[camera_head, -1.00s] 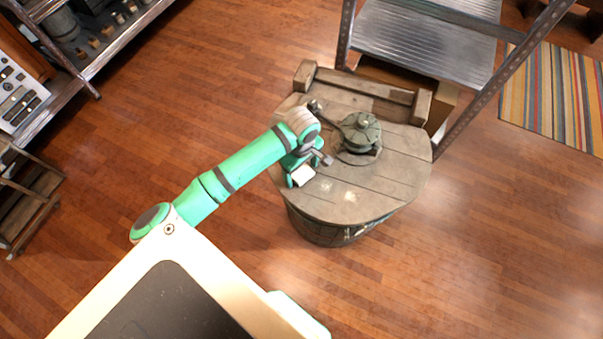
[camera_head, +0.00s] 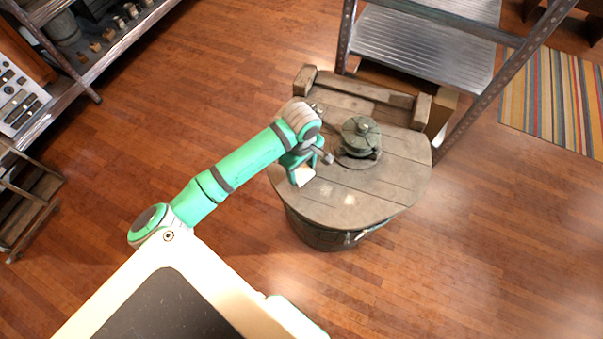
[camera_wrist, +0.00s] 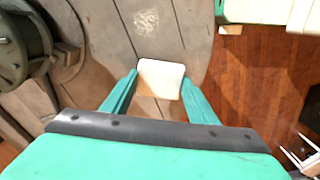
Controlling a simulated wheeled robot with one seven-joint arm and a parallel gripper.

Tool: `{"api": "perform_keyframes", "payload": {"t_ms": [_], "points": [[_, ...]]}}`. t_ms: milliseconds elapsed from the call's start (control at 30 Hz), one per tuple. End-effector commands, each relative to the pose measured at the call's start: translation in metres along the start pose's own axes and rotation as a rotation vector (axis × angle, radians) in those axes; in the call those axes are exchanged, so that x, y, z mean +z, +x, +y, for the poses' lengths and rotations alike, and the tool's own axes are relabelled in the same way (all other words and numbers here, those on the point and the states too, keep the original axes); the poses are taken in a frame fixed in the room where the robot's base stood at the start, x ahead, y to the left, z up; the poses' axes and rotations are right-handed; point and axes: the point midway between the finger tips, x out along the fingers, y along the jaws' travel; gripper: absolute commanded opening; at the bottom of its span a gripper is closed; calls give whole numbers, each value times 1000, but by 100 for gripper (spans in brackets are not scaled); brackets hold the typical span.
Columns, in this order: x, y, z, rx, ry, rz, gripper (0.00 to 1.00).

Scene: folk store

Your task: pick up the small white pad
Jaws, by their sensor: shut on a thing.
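The small white pad (camera_wrist: 160,78) sits between the two green fingers of my gripper (camera_wrist: 160,88) in the wrist view, with a finger at each side. In the head view the pad (camera_head: 304,175) shows at the end of my gripper (camera_head: 301,172), over the near left part of the round wooden table top (camera_head: 370,195). My gripper is shut on the pad. The gap between pad and table is hard to judge.
A dark green round metal device (camera_head: 360,138) stands on the table, right of my gripper; it also shows at the left in the wrist view (camera_wrist: 22,48). A wooden backrest (camera_head: 365,85) rises at the table's far edge. A metal shelf (camera_head: 430,45) stands behind.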

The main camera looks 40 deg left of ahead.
Motion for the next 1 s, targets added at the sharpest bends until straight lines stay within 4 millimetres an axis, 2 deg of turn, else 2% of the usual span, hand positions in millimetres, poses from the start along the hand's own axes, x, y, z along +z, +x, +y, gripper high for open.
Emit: {"api": "perform_keyframes", "payload": {"t_ms": [300,400,600,800,1000], "points": [[21,-65,-51,3,1,1,30],[30,-74,-75,3,-2,0,30],[44,-90,-108,2,-2,-1,30],[52,-98,-125,1,-1,0,30],[54,-101,-130,0,1,0,30]]}}
